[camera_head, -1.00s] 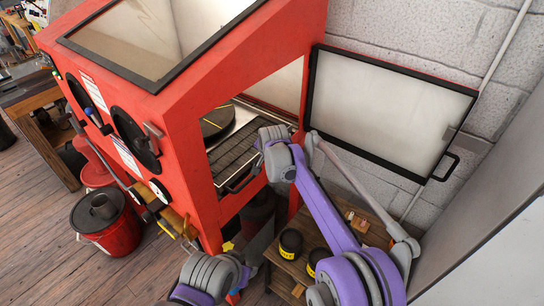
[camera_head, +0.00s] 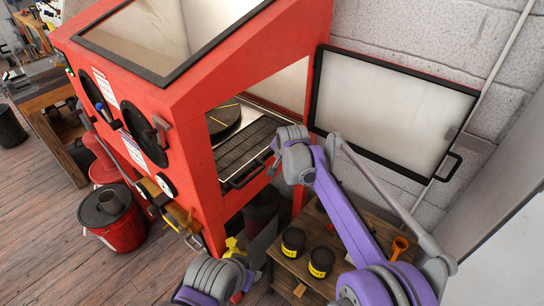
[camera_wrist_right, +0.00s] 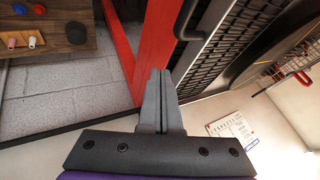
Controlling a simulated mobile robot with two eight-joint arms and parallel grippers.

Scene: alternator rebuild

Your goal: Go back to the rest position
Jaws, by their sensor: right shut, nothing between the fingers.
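My right gripper (camera_wrist_right: 160,75) shows in the right wrist view with its two grey fingers together and nothing between them. In the head view, the grey-and-purple right arm reaches up from the lower right. Its far end lies in front of the right edge of the red cabinet's opening, and the jaws are hard to make out there. A grey-and-purple joint at the bottom of the head view appears to be my left arm; I cannot make out a left gripper.
The red cabinet (camera_head: 190,130) stands open, with a dark grate (camera_head: 250,145) inside. Its open door (camera_head: 390,100) is by the block wall. A wooden table (camera_head: 335,285) below holds black pots (camera_head: 321,262) and an orange funnel (camera_head: 399,246). A red bucket (camera_head: 125,235) stands on the floor.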

